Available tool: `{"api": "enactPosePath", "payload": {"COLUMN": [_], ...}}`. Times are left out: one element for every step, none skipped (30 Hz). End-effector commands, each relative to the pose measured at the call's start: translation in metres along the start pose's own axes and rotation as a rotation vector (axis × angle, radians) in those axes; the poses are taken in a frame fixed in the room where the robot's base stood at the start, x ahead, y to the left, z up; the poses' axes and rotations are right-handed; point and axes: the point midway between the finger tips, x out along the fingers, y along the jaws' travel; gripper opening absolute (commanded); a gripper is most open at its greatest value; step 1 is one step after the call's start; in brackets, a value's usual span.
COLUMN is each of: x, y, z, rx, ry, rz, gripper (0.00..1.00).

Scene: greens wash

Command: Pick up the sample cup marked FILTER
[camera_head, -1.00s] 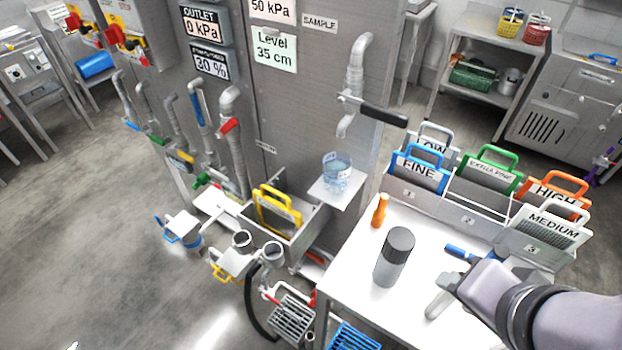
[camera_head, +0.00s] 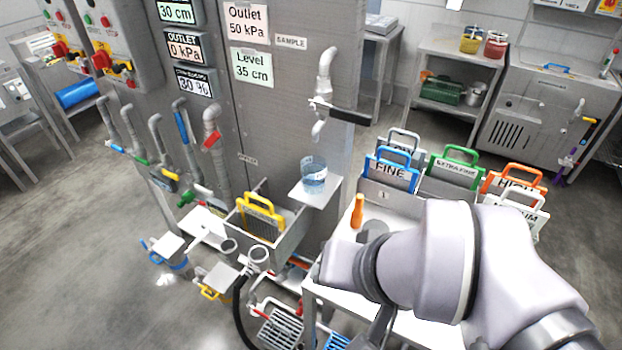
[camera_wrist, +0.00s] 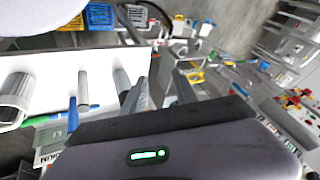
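A clear cup (camera_head: 313,178) holding bluish water stands upright on a small white shelf (camera_head: 326,187) below the sample tap (camera_head: 322,100). Any marking on the cup is too small to read. My arm reaches in from the right, over the white table, and is apart from the cup. In the head view the arm hides my fingers. The wrist view shows the body of my gripper (camera_wrist: 160,140) with a green light, but its opening cannot be made out. No cup is visible in the wrist view.
The black tap handle (camera_head: 350,116) juts out above and right of the cup. Labelled screens with coloured handles, including FINE (camera_head: 388,172), stand behind. A yellow-handled screen (camera_head: 261,218) sits in a trough left of the shelf.

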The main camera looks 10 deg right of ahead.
Motion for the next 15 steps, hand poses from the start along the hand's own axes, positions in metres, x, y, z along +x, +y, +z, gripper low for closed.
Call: {"api": "enactPosePath", "payload": {"x": [0.0, 0.0, 0.0, 0.0, 0.0, 0.0, 0.0, 0.0, 0.0, 0.0, 0.0, 0.0, 0.0, 0.0002, 0.0027], "y": [0.0, 0.0, 0.0, 0.0, 0.0, 0.0, 0.0, 0.0, 0.0, 0.0, 0.0, 0.0, 0.0, 0.0, 0.0005], "z": [0.0, 0.0, 0.0, 0.0, 0.0, 0.0, 0.0, 0.0, 0.0, 0.0, 0.0, 0.0, 0.0, 0.0002, 0.0022], "rx": [0.0, 0.0, 0.0, 0.0, 0.0, 0.0, 0.0, 0.0, 0.0, 0.0, 0.0, 0.0, 0.0, 0.002, 0.022], "ry": [0.0, 0.0, 0.0, 0.0, 0.0, 0.0, 0.0, 0.0, 0.0, 0.0, 0.0, 0.0, 0.0, -0.002, -0.024], "rz": [0.0, 0.0, 0.0, 0.0, 0.0, 0.0, 0.0, 0.0, 0.0, 0.0, 0.0, 0.0, 0.0, 0.0, 0.001], "gripper": [0.35, 0.35, 0.35, 0.35, 0.35, 0.35, 0.35, 0.35, 0.35, 0.35, 0.35, 0.35, 0.36, 0.42, 0.5]}}
